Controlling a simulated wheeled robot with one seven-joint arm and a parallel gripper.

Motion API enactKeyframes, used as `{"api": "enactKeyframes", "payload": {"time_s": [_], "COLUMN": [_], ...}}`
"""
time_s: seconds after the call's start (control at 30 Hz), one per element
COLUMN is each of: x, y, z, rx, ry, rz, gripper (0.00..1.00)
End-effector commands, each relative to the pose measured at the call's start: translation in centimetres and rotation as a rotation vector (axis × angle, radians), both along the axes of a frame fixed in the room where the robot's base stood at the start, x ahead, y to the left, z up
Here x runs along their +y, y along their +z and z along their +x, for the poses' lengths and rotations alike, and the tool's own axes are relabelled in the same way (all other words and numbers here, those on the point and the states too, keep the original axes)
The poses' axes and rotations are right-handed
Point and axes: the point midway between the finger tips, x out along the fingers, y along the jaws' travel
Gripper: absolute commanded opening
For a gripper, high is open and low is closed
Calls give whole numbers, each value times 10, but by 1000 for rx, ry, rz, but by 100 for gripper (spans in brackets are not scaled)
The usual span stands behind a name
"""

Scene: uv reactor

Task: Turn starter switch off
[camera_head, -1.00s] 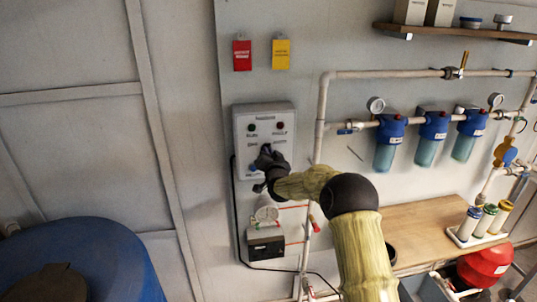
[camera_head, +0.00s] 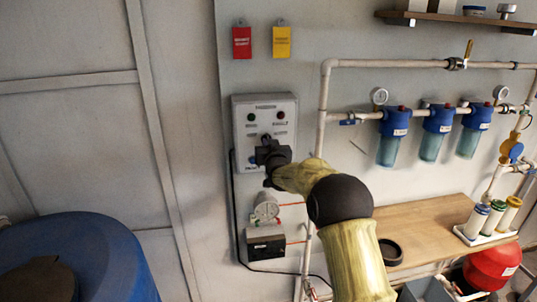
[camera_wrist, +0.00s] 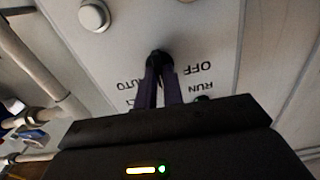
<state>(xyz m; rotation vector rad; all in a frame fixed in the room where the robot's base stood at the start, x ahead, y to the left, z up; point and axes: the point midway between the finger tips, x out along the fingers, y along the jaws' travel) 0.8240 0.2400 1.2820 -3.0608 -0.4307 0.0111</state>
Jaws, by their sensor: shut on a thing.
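My gripper (camera_head: 265,146) is at the box's lower middle and covers much of the starter switch. In the wrist view, my gripper's two dark fingers (camera_wrist: 159,75) are close together on the dark starter switch knob (camera_wrist: 158,56). Upside-down labels OFF, RUN and AUTO show around it. The knob's exact pointing direction is hidden by the fingers.
A gauge (camera_head: 266,207) and a black-and-white box (camera_head: 265,243) are below the control box. White pipes (camera_head: 322,115) and blue filters (camera_head: 394,125) stand to the right, above a wooden bench (camera_head: 425,225). A blue barrel (camera_head: 85,255) is at lower left.

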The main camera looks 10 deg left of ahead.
Motion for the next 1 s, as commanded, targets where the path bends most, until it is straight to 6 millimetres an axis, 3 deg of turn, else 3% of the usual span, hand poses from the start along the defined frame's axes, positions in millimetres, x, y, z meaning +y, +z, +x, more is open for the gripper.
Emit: {"api": "enactKeyframes", "payload": {"time_s": [0.5,1.0], "x": [2,2], "y": [-3,0], "z": [-1,0], "rx": [-126,-162], "ry": [1,1], "rz": [-432,-569], "gripper": [0,0]}}
